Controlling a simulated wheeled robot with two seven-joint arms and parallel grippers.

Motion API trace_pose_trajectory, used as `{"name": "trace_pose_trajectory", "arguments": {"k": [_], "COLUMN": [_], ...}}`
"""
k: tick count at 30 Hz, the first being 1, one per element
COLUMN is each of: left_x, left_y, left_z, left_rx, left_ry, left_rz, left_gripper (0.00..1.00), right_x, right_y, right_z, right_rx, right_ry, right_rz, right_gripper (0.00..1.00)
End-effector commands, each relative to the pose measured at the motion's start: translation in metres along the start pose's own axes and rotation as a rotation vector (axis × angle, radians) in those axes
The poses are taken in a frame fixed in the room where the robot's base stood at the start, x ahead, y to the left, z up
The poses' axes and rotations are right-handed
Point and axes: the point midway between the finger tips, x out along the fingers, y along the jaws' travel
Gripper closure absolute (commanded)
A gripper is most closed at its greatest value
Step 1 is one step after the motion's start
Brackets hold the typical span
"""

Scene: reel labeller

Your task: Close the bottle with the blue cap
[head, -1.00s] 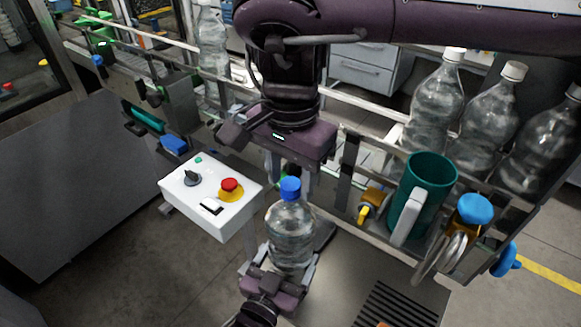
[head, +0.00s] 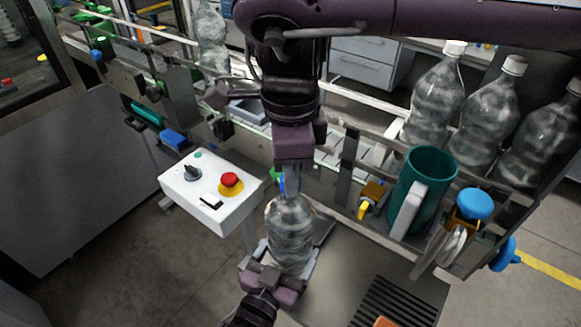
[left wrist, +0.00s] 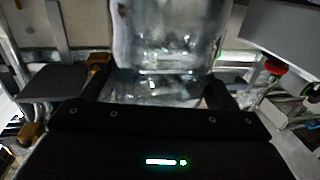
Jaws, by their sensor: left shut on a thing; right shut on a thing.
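A clear bottle (head: 290,232) stands upright in the middle of the head view. My left gripper (head: 281,272) is shut around its lower part; the left wrist view shows the bottle (left wrist: 168,50) between the two fingers. The blue cap (head: 282,184) is at the top of the bottle's neck, mostly hidden behind the fingers of my right gripper (head: 289,184). My right gripper points down from above and is shut on the cap. Whether the cap's thread is engaged cannot be seen.
A white control box (head: 210,192) with a red button stands close left of the bottle. A green mug (head: 425,190) and a blue knob (head: 475,204) are at the right. Several white-capped bottles (head: 437,95) stand behind the conveyor rail.

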Motion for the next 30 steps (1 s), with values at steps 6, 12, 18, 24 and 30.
{"name": "trace_pose_trajectory", "arguments": {"k": [6, 12, 18, 24, 30], "left_x": [0.0003, 0.0003, 0.0003, 0.0003, 0.0002], "left_y": [0.0003, 0.0004, 0.0005, 0.0006, 0.0007], "left_z": [-0.0019, -0.0019, -0.0019, -0.002, -0.0019], "left_rx": [0.0, 0.0, 0.001, 0.001, 0.001], "left_ry": [0.005, 0.005, 0.005, 0.005, 0.005], "left_rz": [0.001, 0.001, 0.001, 0.002, 0.002], "left_gripper": [0.84, 0.84, 0.84, 0.84, 0.84], "right_x": [0.0001, 0.0004, 0.0006, 0.0008, 0.0011], "right_y": [-0.0004, -0.0005, -0.0007, -0.0009, -0.0011], "right_z": [0.0003, 0.0003, 0.0003, 0.0002, 0.0], "right_rx": [0.476, 0.92, 1.363, 1.806, 2.25], "right_ry": [-0.001, -0.002, -0.002, -0.003, -0.003], "right_rz": [-0.001, -0.001, -0.001, 0.0, 0.0], "right_gripper": [1.0, 1.0, 1.0, 1.0, 1.0]}}
